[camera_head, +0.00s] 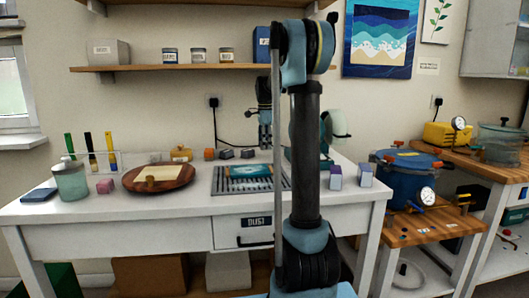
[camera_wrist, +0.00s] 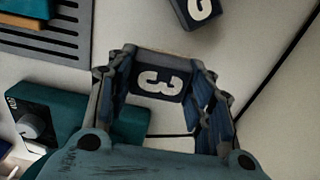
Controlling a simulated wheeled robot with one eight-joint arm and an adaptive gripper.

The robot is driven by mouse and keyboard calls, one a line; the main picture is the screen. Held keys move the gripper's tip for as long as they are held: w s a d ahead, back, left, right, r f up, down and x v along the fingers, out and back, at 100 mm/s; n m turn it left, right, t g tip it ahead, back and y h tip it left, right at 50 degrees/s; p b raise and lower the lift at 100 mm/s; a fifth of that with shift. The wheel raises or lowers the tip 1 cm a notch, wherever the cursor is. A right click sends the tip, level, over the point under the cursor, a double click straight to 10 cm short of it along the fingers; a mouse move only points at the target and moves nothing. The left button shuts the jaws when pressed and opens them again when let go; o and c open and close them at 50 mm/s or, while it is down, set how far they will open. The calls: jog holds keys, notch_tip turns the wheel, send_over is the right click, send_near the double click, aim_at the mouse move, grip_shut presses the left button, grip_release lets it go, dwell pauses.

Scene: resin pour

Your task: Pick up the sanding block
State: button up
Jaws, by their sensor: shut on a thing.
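In the wrist view my gripper (camera_wrist: 162,95) is shut on a dark navy block (camera_wrist: 158,82) with a pale figure like a 3 on its face. The block sits between the two finger linkages, over the white bench. I cannot tell from its look whether it is the sanding block, or whether it is clear of the bench. A similar dark block (camera_wrist: 196,10) with a pale figure lies apart, at the top edge. In the head view my arm hides the gripper. Two bluish-lilac blocks (camera_head: 336,177) (camera_head: 365,176) stand at the bench's right end.
A slatted grate (camera_head: 222,180) holds a teal panel (camera_head: 250,171). A teal box with a knob (camera_wrist: 50,115) is close to my gripper's left. A blue pot (camera_head: 404,180) stands right of the bench.

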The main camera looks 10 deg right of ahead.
notch_tip(320, 180, up, 3)
jog(key=shift+s, duration=0.1)
jog(key=s, duration=1.9)
jog(key=shift+s+f, duration=0.1)
jog(key=shift+s, duration=0.1)
